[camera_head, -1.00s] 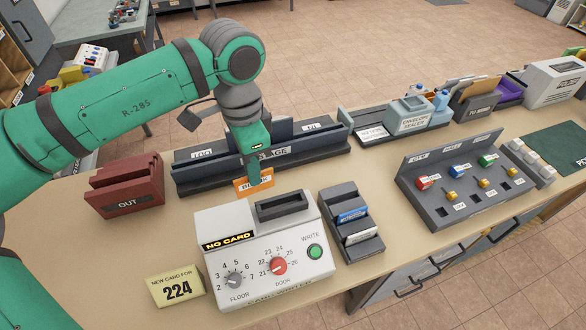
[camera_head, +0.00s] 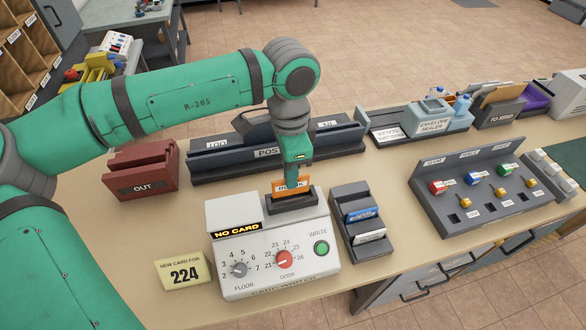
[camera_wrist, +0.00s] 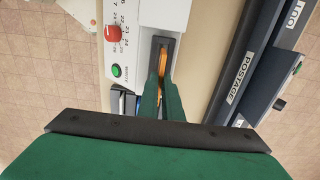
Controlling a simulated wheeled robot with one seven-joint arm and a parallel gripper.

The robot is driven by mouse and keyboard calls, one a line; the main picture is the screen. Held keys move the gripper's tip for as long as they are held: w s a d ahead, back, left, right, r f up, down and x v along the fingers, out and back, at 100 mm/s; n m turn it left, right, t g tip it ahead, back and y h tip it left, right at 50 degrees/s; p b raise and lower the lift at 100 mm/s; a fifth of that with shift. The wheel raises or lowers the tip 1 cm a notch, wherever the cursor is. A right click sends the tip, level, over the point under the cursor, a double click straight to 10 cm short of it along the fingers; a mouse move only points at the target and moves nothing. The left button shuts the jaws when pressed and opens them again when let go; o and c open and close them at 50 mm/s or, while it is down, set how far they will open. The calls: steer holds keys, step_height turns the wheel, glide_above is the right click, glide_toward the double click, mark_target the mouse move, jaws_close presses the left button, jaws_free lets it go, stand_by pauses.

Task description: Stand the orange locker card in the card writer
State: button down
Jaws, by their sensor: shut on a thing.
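The orange locker card (camera_head: 290,188) is upright in my gripper (camera_head: 296,176), with its lower edge at the dark slot of the card writer. In the wrist view the orange card (camera_wrist: 162,62) lines up lengthwise with the slot, between my fingers (camera_wrist: 162,92). I cannot tell how deep the card sits in the slot. The white card writer (camera_head: 262,262) shows "NO CARD" on its display, with a FLOOR dial, a red DOOR dial and a green WRITE button. It also shows in the wrist view (camera_wrist: 128,45).
A card holder (camera_head: 352,248) with blue and white cards stands right of the writer. A "NEW CARD FOR 224" sign (camera_head: 180,270) is at its left. The POSTAGE unit (camera_head: 220,160) is behind, the red OUT tray (camera_head: 142,172) back left. A key panel (camera_head: 470,215) stands at right.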

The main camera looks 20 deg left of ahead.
mark_target(291, 194)
steer(key=shift+d, duration=0.1)
steer(key=shift+f, duration=0.2)
stand_by(0.6)
steer(key=shift+f, duration=0.15)
steer(key=shift+f, duration=0.8)
steer(key=shift+f, duration=0.1)
steer(key=shift+f, duration=0.55)
steer(key=c, duration=1.9)
jaws_free()
steer(key=shift+o, duration=0.2)
steer(key=shift+r, duration=0.15)
